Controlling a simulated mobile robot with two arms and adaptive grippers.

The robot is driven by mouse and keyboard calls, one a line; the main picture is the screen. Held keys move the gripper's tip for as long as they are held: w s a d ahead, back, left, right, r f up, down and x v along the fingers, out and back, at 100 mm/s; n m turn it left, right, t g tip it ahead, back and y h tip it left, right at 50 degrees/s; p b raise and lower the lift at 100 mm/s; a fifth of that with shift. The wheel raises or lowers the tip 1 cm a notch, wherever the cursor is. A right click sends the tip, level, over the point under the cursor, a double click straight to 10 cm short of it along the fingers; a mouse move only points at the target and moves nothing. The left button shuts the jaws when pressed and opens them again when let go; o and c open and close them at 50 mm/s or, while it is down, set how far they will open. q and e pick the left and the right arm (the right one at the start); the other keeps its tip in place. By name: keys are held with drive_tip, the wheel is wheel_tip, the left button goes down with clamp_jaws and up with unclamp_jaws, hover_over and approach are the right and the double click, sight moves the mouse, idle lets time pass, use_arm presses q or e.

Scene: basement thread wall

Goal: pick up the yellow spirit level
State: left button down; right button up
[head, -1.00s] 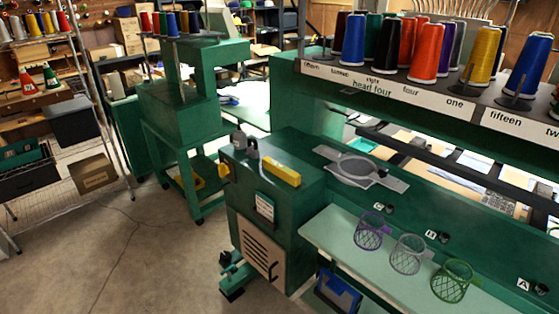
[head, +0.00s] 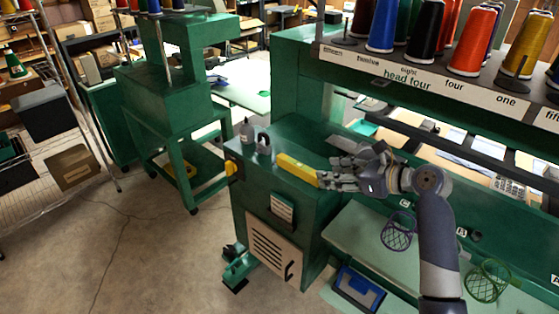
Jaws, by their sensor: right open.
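The yellow spirit level (head: 296,169) lies flat on top of the green machine cabinet (head: 262,193), near its middle. My right gripper (head: 326,178) comes in from the right. It is open, with its fingers pointing left at the level's near right end. The fingertips overlap or lie very close to that end in the picture; I cannot tell whether they touch it. My left gripper does not show.
A grey bottle (head: 246,131) and a dark-handled object (head: 264,146) stand just left of the level. A purple wire basket (head: 398,231) and a green wire basket (head: 487,280) are at the lower right. Thread cones (head: 471,40) line the rail above.

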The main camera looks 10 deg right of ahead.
sight(300, 165)
drive_tip(key=shift+w+a+r+m, duration=0.25)
drive_tip(key=shift+w+m, duration=0.05)
drive_tip(key=shift+w, duration=0.3)
drive_tip(key=shift+w+a, duration=0.15)
drive_tip(key=shift+w, duration=0.05)
drive_tip(key=p+x, duration=0.1)
drive_tip(key=x, duration=0.2)
drive_tip(key=shift+f, duration=0.1)
drive_tip(key=p+x, duration=0.1)
drive_tip(key=x, duration=0.3)
drive_tip(key=shift+a+p, duration=0.25)
drive_tip(key=shift+p, duration=0.05)
drive_tip(key=shift+w+a+f, duration=0.15)
drive_tip(key=shift+w+a, duration=0.2)
drive_tip(key=shift+w, duration=0.1)
drive_tip(key=shift+c, duration=1.1)
clamp_jaws()
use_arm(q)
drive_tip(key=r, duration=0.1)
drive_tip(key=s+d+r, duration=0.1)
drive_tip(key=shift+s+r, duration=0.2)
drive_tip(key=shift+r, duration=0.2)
